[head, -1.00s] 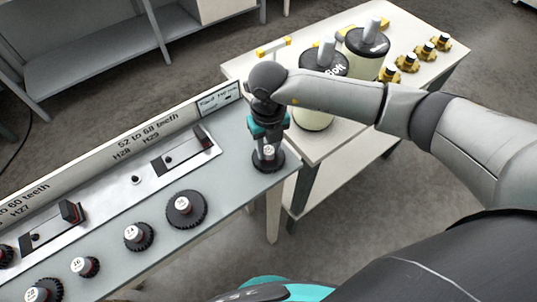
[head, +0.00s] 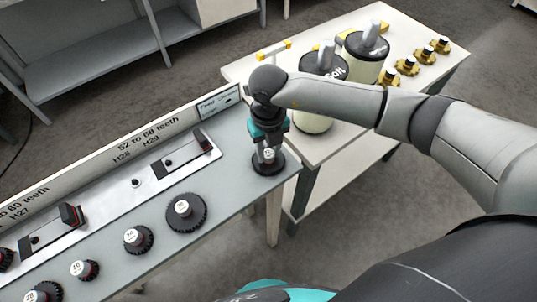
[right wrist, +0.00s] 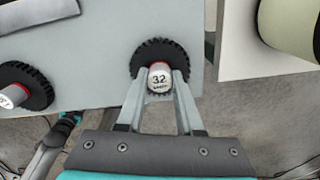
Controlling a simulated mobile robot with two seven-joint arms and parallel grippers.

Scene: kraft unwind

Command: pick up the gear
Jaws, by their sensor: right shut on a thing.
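The gear (head: 268,166) is dark and toothed, with a light hub, and lies at the right end of the grey bench. In the right wrist view the gear (right wrist: 148,50) shows its black teeth and a white, red-rimmed hub marked 32 (right wrist: 159,79). My right gripper (head: 268,150) reaches down over it from above. In the right wrist view its two fingers (right wrist: 160,85) are shut on the hub, one on each side. The gear appears to rest on the bench or very close to it; I cannot tell which.
Several other dark gears stand along the bench (head: 225,192), the nearest a large one (head: 186,212). A slotted metal rail (head: 136,181) and a labelled strip run behind them.

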